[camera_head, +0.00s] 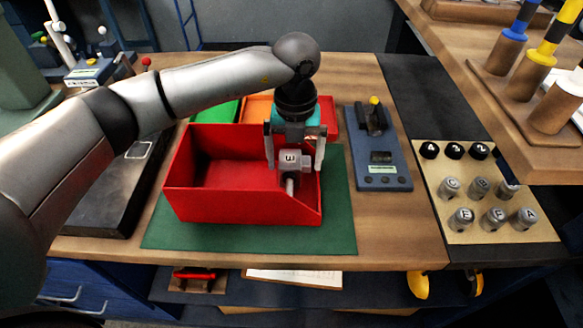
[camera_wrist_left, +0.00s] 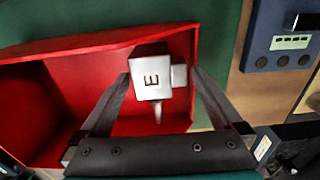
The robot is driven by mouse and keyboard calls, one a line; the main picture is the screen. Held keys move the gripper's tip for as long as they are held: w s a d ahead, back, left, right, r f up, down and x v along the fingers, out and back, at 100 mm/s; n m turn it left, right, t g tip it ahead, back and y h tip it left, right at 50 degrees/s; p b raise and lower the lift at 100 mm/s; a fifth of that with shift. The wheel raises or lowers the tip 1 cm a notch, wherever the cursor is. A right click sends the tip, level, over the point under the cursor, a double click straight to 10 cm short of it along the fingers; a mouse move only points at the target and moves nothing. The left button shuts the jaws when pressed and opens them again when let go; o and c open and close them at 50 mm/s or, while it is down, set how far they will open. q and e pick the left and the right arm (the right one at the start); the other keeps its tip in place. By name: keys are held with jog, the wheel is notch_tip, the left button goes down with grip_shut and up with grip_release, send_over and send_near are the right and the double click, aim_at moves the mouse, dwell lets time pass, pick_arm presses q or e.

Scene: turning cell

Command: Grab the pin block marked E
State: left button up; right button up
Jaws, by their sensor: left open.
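The pin block marked E (camera_head: 291,160) is a light grey block with a side stub and a pin. It is at the right end of the open red bin (camera_head: 240,203). In the left wrist view the block (camera_wrist_left: 152,79) shows its black E upright, with the stub to the right and the pin pointing down the picture. My left gripper (camera_head: 295,166) is open over the bin, with one finger on each side of the block. In the left wrist view the gripper (camera_wrist_left: 158,74) has its fingertips beside the block; contact is unclear. My right gripper is not in view.
The bin stands on a green mat (camera_head: 340,225). Green and orange trays (camera_head: 258,108) lie behind it. A blue device (camera_head: 380,165) stands to the right. Further right, a beige board (camera_head: 470,205) holds several black and grey lettered knobs. The bin's left half looks empty.

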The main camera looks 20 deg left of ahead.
pick_arm(q)
jog(key=shift+f, duration=0.35)
jog(key=shift+c, duration=0.2)
grip_shut()
jog(key=shift+w+r, duration=0.15)
jog(key=shift+r, duration=0.05)
dwell(0.4)
